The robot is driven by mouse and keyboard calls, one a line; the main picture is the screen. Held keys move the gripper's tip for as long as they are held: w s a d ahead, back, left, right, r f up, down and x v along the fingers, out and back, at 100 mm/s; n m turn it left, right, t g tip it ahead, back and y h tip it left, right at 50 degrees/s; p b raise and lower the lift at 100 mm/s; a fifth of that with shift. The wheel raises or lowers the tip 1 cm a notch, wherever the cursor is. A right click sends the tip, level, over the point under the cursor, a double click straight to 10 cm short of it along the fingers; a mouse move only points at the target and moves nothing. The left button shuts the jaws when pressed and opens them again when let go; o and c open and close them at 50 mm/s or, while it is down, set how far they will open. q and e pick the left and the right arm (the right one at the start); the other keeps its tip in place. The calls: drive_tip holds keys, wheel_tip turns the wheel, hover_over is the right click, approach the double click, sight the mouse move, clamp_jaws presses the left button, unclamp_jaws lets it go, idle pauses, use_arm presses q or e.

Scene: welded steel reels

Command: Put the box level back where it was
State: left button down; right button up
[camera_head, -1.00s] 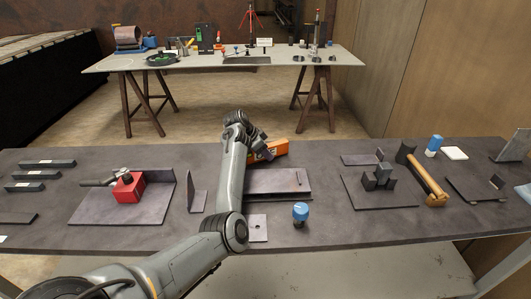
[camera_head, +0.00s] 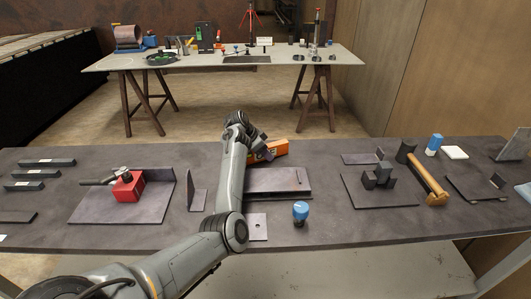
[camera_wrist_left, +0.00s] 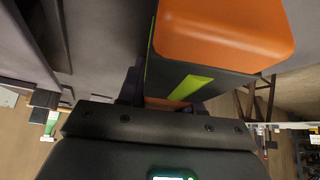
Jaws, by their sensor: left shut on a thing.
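The box level (camera_head: 272,149) is orange and lies near the back edge of the dark table, beyond a flat steel plate. My left gripper (camera_head: 258,155) is shut on it, and my arm hides part of its left side. In the left wrist view the level (camera_wrist_left: 222,35) fills the top centre, with an orange end, a dark side and a yellow-green strip. My left gripper (camera_wrist_left: 160,98) meets it there. Whether the level touches the tabletop is hard to tell. My right gripper is not in view.
A steel channel plate (camera_head: 277,181) lies just in front of the level. A blue-capped bottle (camera_head: 300,211) and an upright bracket (camera_head: 193,191) stand nearby. Bare tabletop lies right of the level.

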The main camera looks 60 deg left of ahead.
use_arm(q)
drive_tip(key=shift+f, duration=0.3)
